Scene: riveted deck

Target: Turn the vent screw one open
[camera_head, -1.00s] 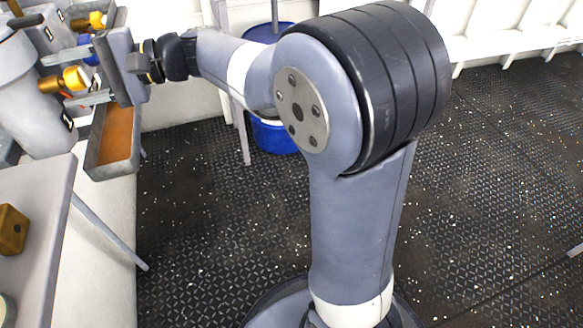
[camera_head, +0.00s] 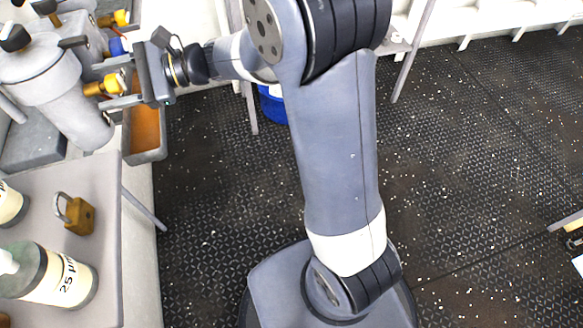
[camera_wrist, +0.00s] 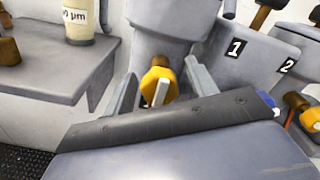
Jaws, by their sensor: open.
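A yellow vent screw knob with a pale bar across it (camera_wrist: 158,84) sticks out of a grey cylindrical housing (camera_wrist: 165,25) in the wrist view. The knob also shows in the head view (camera_head: 112,82), on a brass stem. My gripper (camera_wrist: 160,88) is open, with one finger on each side of the knob. In the head view my gripper (camera_head: 118,84) reaches in from the right, its fingers above and below the knob. I cannot tell whether either finger touches it. A label "1" (camera_wrist: 236,48) is on the grey body right of the knob.
A second yellow knob (camera_head: 122,18) and a blue part (camera_head: 116,46) sit farther back. An orange-lined tray (camera_head: 146,130) hangs below my gripper. A grey table (camera_head: 100,205) at left holds a brass padlock (camera_head: 80,215) and labelled bottles (camera_head: 62,277). The dark floor is open on the right.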

